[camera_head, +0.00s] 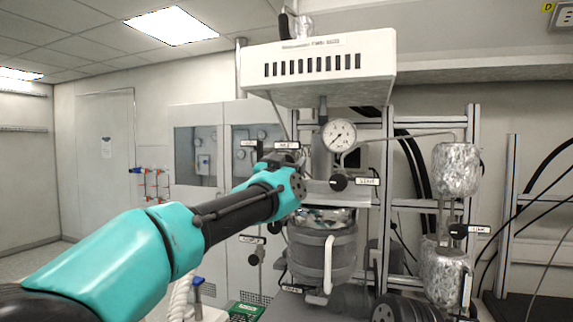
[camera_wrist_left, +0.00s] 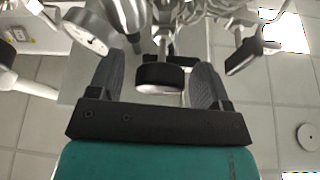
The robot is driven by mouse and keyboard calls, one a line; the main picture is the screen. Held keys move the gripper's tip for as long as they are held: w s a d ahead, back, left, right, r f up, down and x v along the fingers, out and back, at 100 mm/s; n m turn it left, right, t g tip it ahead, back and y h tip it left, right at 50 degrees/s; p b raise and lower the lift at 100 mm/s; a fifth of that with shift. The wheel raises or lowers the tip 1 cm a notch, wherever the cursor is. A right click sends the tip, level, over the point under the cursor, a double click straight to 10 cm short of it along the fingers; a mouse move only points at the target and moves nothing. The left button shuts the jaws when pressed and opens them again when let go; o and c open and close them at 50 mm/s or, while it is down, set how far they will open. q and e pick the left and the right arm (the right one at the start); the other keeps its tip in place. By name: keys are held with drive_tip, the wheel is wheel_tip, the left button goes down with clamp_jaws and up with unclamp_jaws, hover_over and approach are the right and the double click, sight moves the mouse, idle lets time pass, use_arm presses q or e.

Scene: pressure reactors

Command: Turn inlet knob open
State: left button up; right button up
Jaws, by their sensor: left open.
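My left gripper (camera_head: 290,160) is at the reactor head, beside a small label (camera_head: 287,145) too small to read surely. In the left wrist view its two dark fingers (camera_wrist_left: 160,82) are apart, with a round black knob (camera_wrist_left: 160,73) between them. I see a gap on each side of the knob, so the jaws are open around it. In the head view this knob is mostly hidden by the gripper. Another black knob (camera_head: 339,182) with a label sits to the right, below the dial gauge (camera_head: 339,135). My right gripper is not in view.
The grey reactor vessel (camera_head: 322,255) hangs below the gripper, under a white vented box (camera_head: 320,68). More labelled black knobs sit at the lower left (camera_head: 254,258) and on the right (camera_head: 458,231), near metal cylinders (camera_head: 455,170). In the wrist view the gauge (camera_wrist_left: 86,31) is close to the left finger.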

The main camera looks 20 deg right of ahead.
use_arm(q)
drive_tip(key=shift+c, duration=0.3)
drive_tip(key=c, duration=0.9)
drive_tip(key=shift+o, duration=0.2)
